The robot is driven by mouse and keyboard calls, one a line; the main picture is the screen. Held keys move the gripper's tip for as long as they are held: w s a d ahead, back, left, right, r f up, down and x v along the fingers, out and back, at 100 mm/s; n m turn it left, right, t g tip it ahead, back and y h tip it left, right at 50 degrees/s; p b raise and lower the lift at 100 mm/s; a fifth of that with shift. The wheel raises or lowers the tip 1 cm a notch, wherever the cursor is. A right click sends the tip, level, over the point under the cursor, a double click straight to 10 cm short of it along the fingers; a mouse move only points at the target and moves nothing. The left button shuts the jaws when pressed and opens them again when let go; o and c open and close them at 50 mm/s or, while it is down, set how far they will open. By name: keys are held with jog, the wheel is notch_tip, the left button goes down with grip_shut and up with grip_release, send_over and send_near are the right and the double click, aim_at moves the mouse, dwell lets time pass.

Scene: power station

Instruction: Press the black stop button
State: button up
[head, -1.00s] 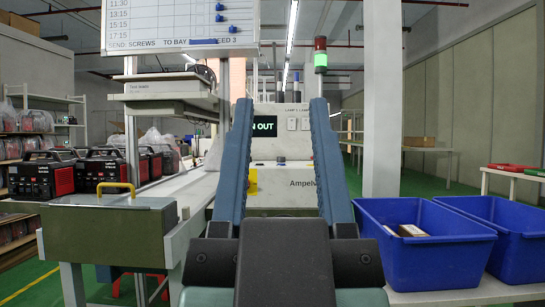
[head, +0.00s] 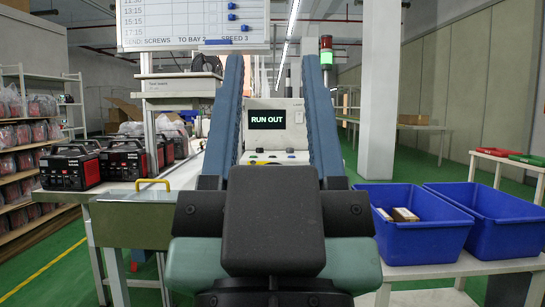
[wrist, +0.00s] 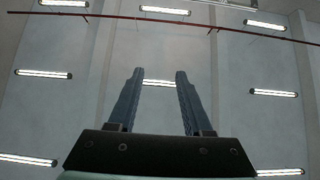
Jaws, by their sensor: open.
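Small buttons (head: 262,156) sit on the console below the display, seen between my fingers. They are too small for me to tell which is the black stop button, and my arm hides the lower front of the console. My gripper (head: 273,60) points upward in front of the panel, its two blue fingers apart and empty. In the wrist view, my gripper (wrist: 158,72) has its fingers apart against the ceiling, with no button in view.
A green box with a yellow handle (head: 132,220) stands at the left, with black and red units (head: 68,168) behind it. Blue bins (head: 414,245) stand on a table at the right. A whiteboard (head: 193,22) hangs upper left. A pillar (head: 377,90) stands right of the panel.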

grip_shut()
dwell(1.6)
